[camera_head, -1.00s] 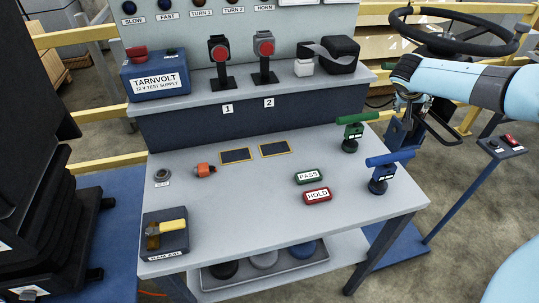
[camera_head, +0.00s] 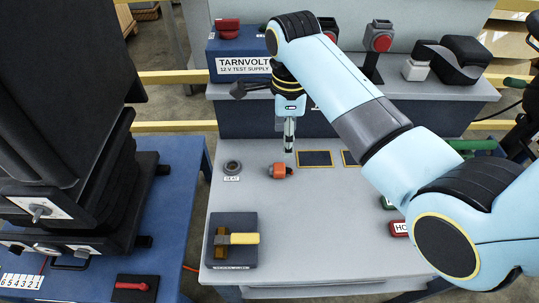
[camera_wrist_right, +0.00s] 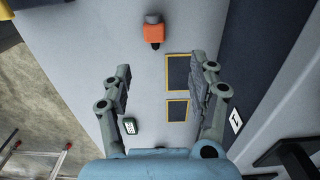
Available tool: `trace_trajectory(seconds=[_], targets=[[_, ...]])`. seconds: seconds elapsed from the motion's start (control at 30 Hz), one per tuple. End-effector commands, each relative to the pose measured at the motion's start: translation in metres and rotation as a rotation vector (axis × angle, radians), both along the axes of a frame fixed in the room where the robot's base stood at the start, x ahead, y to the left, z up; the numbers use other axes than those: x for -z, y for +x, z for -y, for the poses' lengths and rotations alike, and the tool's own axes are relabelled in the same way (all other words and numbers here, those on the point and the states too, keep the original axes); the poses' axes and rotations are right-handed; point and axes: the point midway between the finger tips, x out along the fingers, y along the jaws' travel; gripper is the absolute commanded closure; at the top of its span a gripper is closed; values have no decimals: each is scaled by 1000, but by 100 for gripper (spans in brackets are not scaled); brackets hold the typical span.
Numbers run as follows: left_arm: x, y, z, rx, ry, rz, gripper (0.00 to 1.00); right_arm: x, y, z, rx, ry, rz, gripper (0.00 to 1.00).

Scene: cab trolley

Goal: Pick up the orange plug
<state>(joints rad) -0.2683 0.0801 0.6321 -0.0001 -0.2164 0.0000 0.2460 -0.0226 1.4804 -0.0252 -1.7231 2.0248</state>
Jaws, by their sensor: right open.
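The orange plug (camera_head: 280,170) lies on the grey bench top, just right of a round seat ring (camera_head: 232,168). In the right wrist view the plug (camera_wrist_right: 153,31) is at the top, ahead of the fingers, with dark ends on its orange body. My right gripper (camera_head: 289,150) points down close above and beside the plug; how high it is cannot be told. In the right wrist view my right gripper (camera_wrist_right: 162,80) has its two fingers spread wide with nothing between them. My left gripper is not in view.
Two yellow-edged dark pads (camera_head: 316,159) lie right of the plug. A dark block with a yellow-handled tool (camera_head: 244,238) sits at the bench's front left. The TARNVOLT supply box (camera_head: 238,56) stands on the shelf behind. The bench front middle is clear.

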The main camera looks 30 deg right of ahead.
Motion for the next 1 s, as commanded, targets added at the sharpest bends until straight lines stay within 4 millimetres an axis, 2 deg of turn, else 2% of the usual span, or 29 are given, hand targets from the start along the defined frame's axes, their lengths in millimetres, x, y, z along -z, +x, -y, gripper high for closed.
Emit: trace_trajectory(seconds=[0.07,0.2,0.3,0.37,0.47,0.73,1.0], targets=[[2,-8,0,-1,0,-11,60,13,-2,-3,-2,5,-6,40],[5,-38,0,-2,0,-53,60,37,-2,-3,-2,4,-5,40],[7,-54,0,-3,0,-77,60,48,-1,-3,-2,4,-2,40],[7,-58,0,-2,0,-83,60,52,-1,-3,-2,4,-3,40],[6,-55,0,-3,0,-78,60,61,-2,-4,-2,4,-4,40],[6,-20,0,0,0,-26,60,101,-4,-7,-2,3,-3,40],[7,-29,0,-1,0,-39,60,105,-4,-7,-2,3,-1,40]])
